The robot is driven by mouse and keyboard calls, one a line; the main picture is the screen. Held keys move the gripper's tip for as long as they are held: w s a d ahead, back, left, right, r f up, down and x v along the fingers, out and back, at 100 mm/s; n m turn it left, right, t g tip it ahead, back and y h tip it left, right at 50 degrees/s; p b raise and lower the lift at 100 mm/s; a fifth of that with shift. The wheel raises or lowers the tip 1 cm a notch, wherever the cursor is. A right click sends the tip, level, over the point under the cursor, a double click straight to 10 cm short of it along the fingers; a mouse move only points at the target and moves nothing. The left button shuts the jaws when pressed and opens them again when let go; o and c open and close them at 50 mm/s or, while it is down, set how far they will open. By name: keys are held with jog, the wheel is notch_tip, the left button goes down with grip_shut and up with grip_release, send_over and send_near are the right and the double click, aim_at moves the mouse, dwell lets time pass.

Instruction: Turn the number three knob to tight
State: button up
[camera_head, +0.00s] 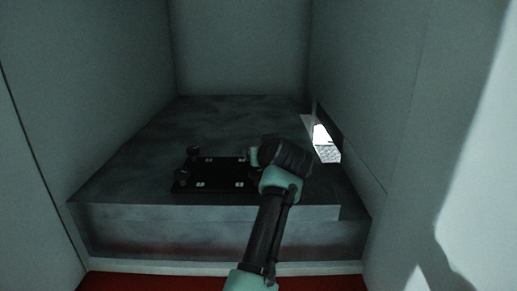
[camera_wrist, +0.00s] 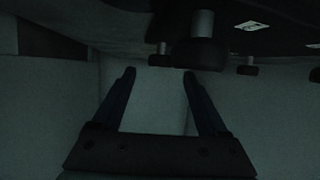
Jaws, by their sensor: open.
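A dark panel (camera_head: 225,175) with small white labels and several dark knobs lies on the grey block. One knob (camera_head: 194,150) stands at its far left corner; the label digits are too small to read, so I cannot tell which knob is number three. In the wrist view, my gripper (camera_wrist: 159,73) is open, with nothing seen between its fingers. A large near knob (camera_wrist: 201,54) on a pale stem shows just above the right fingertip. A smaller knob (camera_wrist: 160,59) shows farther off, above the gap. In the head view my arm hides the panel's right side and the fingers.
Pale walls enclose the block (camera_head: 150,222) on the left, back and right. A bright slot (camera_head: 322,140) opens in the right wall, close to my wrist. The block's top is bare left of and behind the panel. Another knob (camera_wrist: 247,67) hangs to the right in the wrist view.

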jog(key=shift+x, duration=1.95)
grip_shut()
